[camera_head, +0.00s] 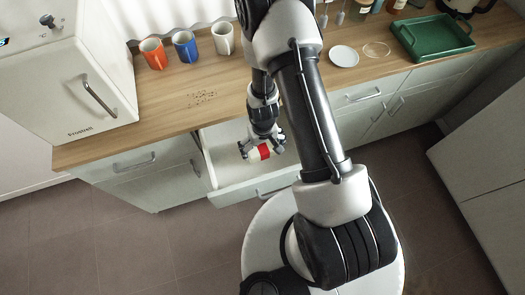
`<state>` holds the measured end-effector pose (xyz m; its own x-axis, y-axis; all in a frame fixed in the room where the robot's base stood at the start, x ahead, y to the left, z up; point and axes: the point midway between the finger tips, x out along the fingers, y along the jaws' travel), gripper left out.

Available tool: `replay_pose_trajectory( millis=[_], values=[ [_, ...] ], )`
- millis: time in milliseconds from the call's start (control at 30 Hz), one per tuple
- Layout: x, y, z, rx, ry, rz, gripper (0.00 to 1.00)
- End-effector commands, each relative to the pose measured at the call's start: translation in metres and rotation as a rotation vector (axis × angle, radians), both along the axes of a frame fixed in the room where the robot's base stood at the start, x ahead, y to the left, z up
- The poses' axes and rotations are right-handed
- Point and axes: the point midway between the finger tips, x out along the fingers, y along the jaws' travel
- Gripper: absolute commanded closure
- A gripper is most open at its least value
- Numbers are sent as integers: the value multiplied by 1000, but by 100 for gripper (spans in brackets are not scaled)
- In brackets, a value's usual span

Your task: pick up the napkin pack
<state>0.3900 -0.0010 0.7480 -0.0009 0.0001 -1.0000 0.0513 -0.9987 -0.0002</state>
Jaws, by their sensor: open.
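The napkin pack (264,151) appears to be the small white item with a red band inside the open drawer (225,175). My gripper (261,148) reaches down into the drawer, with its fingers open at the pack, one toward the left and one toward the right. Whether the fingers touch the pack cannot be told. The gripper partly hides the pack, and my arm hides part of the drawer's right side.
An orange mug (153,54), a blue mug (186,49) and a white mug (223,39) stand on the wooden counter (160,95). Dark crumbs (202,98) lie there. A white fridge (75,75) stands left. A white plate (344,56) and green tray (432,38) are right.

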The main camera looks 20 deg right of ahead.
Motion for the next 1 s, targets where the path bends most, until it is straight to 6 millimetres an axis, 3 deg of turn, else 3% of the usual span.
replay_pose_trajectory(
  millis=[67, 267, 767, 1000],
  values=[
    [0, 0, -9, 0, 1, 0, 0],
    [1, 0, -9, 0, -1, 1, 0],
    [0, 0, -9, 0, -1, 1, 32],
    [1, 0, -8, 0, -1, 1, 33]
  ],
)
